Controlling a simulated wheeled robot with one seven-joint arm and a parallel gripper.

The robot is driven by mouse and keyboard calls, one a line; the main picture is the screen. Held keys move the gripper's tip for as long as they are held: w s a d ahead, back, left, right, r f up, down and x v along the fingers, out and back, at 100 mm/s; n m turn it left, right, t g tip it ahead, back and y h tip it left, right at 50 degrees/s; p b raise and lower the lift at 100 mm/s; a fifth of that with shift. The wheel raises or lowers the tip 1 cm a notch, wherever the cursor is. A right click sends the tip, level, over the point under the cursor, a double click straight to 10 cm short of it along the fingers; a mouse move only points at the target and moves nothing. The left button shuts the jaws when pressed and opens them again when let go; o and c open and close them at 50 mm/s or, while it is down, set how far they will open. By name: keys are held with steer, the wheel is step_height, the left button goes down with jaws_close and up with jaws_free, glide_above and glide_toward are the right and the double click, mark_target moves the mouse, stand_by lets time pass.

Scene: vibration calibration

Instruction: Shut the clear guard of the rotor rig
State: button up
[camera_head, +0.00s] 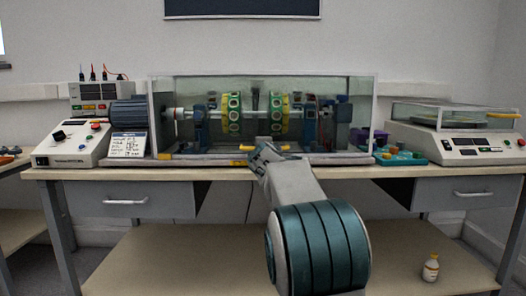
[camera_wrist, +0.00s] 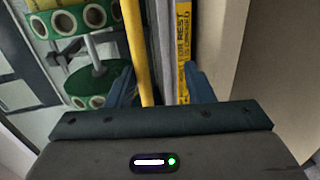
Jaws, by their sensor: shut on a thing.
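The clear guard (camera_head: 315,84) of the rotor rig is a glassy box with a pale frame; in the head view it stands around the rotor (camera_head: 255,113), its front lower edge close to the base. Whether a small gap is left there I cannot tell. A yellow handle bar (camera_head: 247,148) shows at the guard's front lower edge. My gripper (camera_head: 262,151) is at that edge, shut on the handle. In the wrist view, the yellow handle bar (camera_wrist: 137,45) runs between the fingers of my gripper (camera_wrist: 160,86), against the left finger. A yellow printed label (camera_wrist: 183,50) lies near the right finger.
A control box (camera_head: 70,143) and a printed card (camera_head: 129,145) stand left of the rig. A blue tray (camera_head: 405,157) and another instrument (camera_head: 458,143) stand at the right. The bench edge (camera_head: 345,174) runs below my gripper. A small bottle (camera_head: 431,268) is on the lower shelf.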

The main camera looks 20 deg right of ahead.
steer(key=shift+f, duration=0.6)
steer(key=r+v, duration=0.1)
steer(key=v, duration=1.3)
steer(key=shift+r, duration=0.1)
steer(key=s+r+m+g+p, duration=0.35)
steer(key=s+p, duration=0.25)
steer(key=p, duration=0.4)
steer(key=s+r+m+g+p, duration=0.25)
steer(key=s+m+p, duration=0.3)
steer(key=p, duration=0.45)
steer(key=s+a+r+m+g+y+p, duration=0.2)
steer(key=s+a+r+m+g+p, duration=0.1)
steer(key=s+p, duration=0.7)
steer(key=s+a+r+m+g+y+p, duration=0.2)
steer(key=s+a+r+m+g+p, duration=0.1)
steer(key=s+p, duration=0.8)
steer(key=shift+s+a+r+p, duration=0.3)
steer(key=shift+a+r+p, duration=0.35)
steer(key=shift+a, duration=0.45)
steer(key=shift+f, duration=0.1)
